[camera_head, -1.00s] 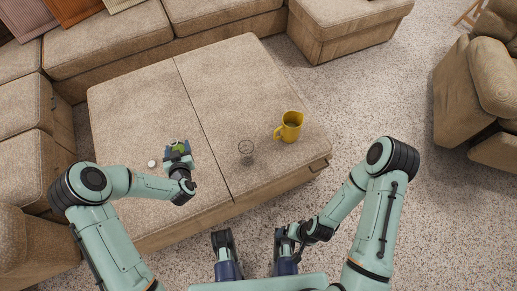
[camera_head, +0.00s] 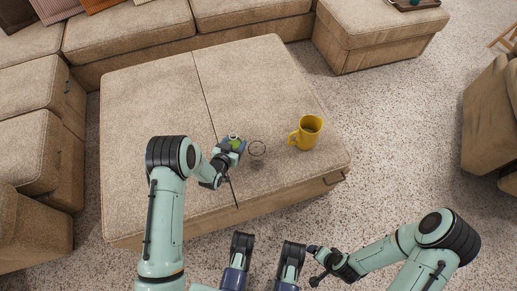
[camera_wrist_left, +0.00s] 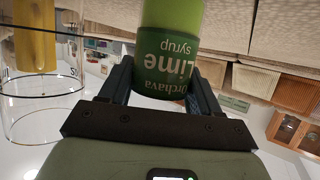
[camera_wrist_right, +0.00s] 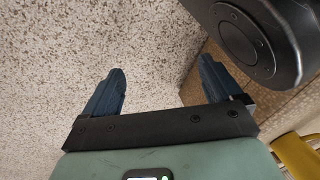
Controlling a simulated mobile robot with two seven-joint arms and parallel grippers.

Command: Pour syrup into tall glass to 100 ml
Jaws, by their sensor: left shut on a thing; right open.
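My left gripper (camera_head: 227,152) is shut on the green lime syrup bottle (camera_head: 236,143) above the ottoman. In the left wrist view the bottle (camera_wrist_left: 166,60) sits between the fingers, its lettering inverted like the room behind it, so it looks roughly upright. The tall clear glass (camera_head: 257,148) stands just right of the bottle. In the left wrist view the glass (camera_wrist_left: 42,95) is at the left, apart from the bottle, with markings on its wall; I see no syrup in it. My right gripper (camera_wrist_right: 160,78) is open and empty, low over the floor.
A yellow mug (camera_head: 309,132) stands on the ottoman (camera_head: 150,100) to the right of the glass. The ottoman is clear behind and left of them. A sofa (camera_head: 130,35) lines the back and left. My left forearm covers part of the ottoman's front.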

